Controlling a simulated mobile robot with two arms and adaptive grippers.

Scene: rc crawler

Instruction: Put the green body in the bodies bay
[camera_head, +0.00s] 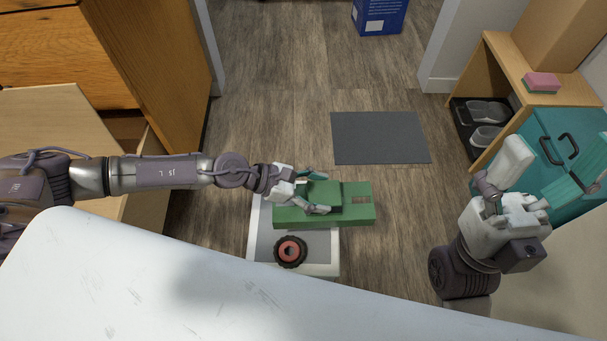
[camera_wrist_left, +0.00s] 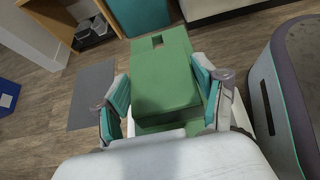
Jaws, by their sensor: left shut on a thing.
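The green body (camera_head: 358,203) is a flat green block with a raised part and a small recess on top. My left gripper (camera_head: 316,192) is shut on its raised part, a finger on each side. In the left wrist view the green body (camera_wrist_left: 165,70) fills the space between the fingers of my left gripper (camera_wrist_left: 166,92). The body covers part of a white-rimmed grey tray (camera_head: 255,240) and juts past its right side; I cannot tell whether they touch. My right gripper (camera_head: 548,172) is open and empty at the right. I see no bay marked for bodies.
A black wheel with a red hub (camera_head: 291,251) lies on the tray. A dark grey mat (camera_head: 380,137) lies on the floor. A teal box (camera_head: 545,130) and a wooden shelf (camera_head: 500,60) with a pink sponge (camera_head: 541,82) stand right. A blue box (camera_head: 379,14) stands far back.

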